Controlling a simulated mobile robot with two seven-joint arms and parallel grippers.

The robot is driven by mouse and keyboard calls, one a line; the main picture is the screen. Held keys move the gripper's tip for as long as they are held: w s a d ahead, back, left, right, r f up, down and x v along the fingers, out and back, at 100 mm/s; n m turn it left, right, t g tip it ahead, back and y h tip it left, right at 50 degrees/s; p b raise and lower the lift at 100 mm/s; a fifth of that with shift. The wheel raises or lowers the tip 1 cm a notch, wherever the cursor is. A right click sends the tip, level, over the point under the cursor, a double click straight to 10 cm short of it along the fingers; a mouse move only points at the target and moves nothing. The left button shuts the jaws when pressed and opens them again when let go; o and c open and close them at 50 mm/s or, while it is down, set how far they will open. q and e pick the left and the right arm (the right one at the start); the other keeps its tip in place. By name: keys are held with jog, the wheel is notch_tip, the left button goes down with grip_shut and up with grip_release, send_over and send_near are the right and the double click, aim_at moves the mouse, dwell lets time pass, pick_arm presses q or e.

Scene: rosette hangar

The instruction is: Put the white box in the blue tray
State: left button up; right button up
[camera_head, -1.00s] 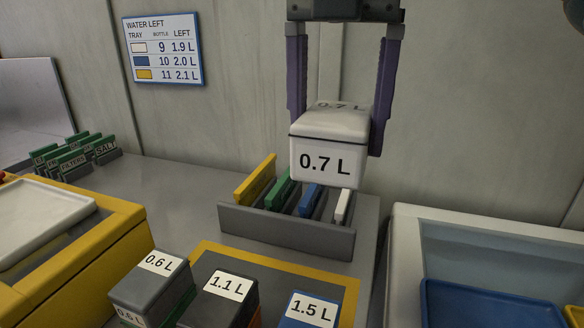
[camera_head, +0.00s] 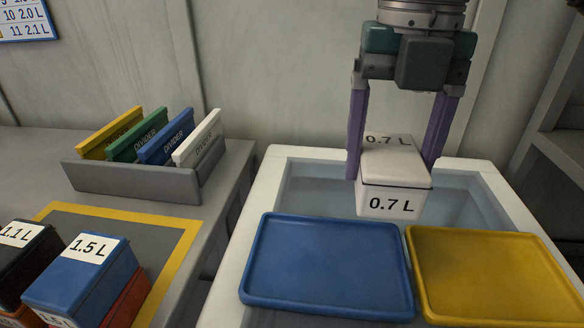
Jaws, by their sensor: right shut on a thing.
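The white box (camera_head: 396,178), labelled 0.7 L on its top and front, is between the purple fingers of my right gripper (camera_head: 400,160). My right gripper is shut on it and holds it upright in the air. The box shows above the back part of the white-rimmed basin, behind the trays. The blue tray (camera_head: 327,262) lies at the front left of the basin and is empty. My left gripper is not in view.
An empty yellow tray (camera_head: 495,275) lies right of the blue tray, in the white-rimmed basin (camera_head: 262,190). On the counter at left stand a grey rack (camera_head: 130,182) of coloured dividers and several labelled boxes, including a blue 1.5 L box (camera_head: 85,275) on a yellow-edged mat (camera_head: 170,240).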

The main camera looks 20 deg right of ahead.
notch_tip(320, 180, down, 13)
jog(key=shift+r+b, duration=0.15)
jog(key=shift+b, duration=0.3)
jog(key=o, duration=1.4)
jog(key=shift+d, duration=0.1)
jog(key=shift+o, duration=0.2)
